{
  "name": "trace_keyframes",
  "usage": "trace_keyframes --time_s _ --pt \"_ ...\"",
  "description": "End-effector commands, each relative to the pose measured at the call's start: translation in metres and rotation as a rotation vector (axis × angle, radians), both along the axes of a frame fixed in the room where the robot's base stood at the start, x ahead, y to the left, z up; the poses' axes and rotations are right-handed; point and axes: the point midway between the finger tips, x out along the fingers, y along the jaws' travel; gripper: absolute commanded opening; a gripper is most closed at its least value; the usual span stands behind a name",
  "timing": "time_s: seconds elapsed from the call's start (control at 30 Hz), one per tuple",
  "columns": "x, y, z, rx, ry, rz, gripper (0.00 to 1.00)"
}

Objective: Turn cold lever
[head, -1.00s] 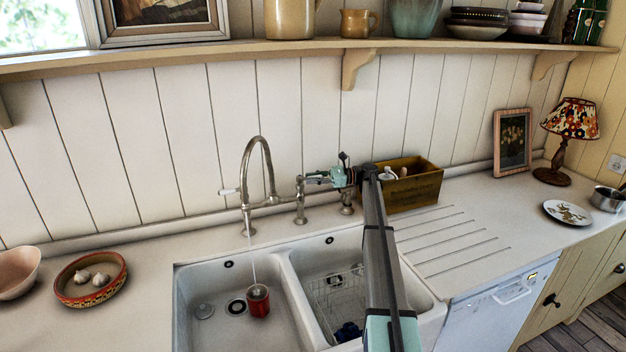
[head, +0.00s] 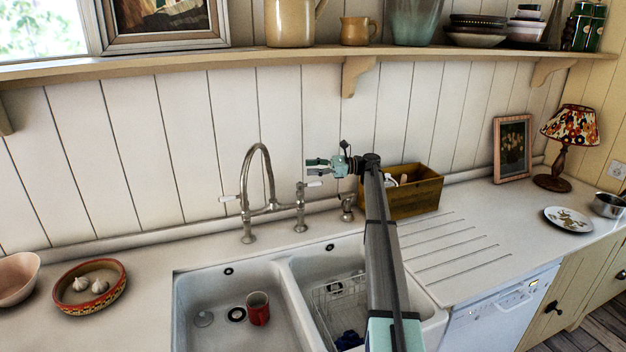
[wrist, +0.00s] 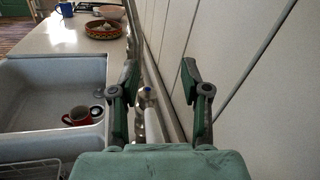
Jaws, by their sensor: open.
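The bridge tap (head: 262,170) stands behind the double sink, with a white-tipped lever at each side. Its right lever (head: 313,184) points right, just below my gripper (head: 312,166). In the wrist view this lever (wrist: 152,124) shows below and between the two spread fingers of my gripper (wrist: 160,82). My gripper is open and empty, and looks raised clear of the lever. The left lever (head: 228,198) points left. No water stream shows under the spout. A red mug (head: 258,308) stands in the left basin; the wrist view also shows it (wrist: 78,116).
A wooden box (head: 415,195) stands right of the tap, behind my arm. A small metal fitting (head: 347,205) stands between the lever and the box. The panelled wall is close behind the tap. A wire rack (head: 325,300) sits in the right basin.

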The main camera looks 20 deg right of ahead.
Motion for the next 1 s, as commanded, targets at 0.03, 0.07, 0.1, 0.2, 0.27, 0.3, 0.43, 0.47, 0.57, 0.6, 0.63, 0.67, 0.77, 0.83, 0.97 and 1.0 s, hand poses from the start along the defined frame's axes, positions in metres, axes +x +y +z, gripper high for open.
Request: trace_keyframes --time_s 0.03,0.07,0.1,0.2,0.27,0.3,0.43,0.47,0.57,0.6,0.63,0.67,0.77,0.83,0.97,1.0 --pt "0.000 0.000 0.009 -0.001 -0.003 0.000 0.47" --pt "0.000 0.000 0.013 -0.001 -0.003 -0.001 0.47" --pt "0.001 -0.001 0.018 0.000 -0.002 -0.001 0.47" --pt "0.001 -0.001 0.026 0.000 0.000 -0.001 0.47" --pt "0.001 -0.001 0.029 0.000 -0.001 -0.001 0.47" --pt "0.001 -0.001 0.031 0.000 -0.001 -0.001 0.47" --pt "0.000 -0.001 0.032 0.000 0.000 -0.001 0.47" --pt "0.000 -0.001 0.032 0.000 0.000 -0.001 0.47" --pt "0.000 -0.001 0.032 0.000 0.000 -0.001 0.47" --pt "0.000 -0.001 0.032 0.000 0.000 -0.001 0.40" --pt "0.000 -0.001 0.032 0.000 0.000 -0.001 0.29" --pt "0.001 -0.001 0.032 -0.001 -0.001 -0.003 0.18" --pt "0.003 -0.005 0.032 -0.004 -0.006 -0.034 0.00" --pt "0.006 -0.013 0.033 -0.010 -0.014 -0.084 0.00" --pt "0.017 -0.041 0.036 -0.030 -0.043 -0.241 0.00" --pt "0.020 -0.054 0.038 -0.039 -0.058 -0.306 0.00"
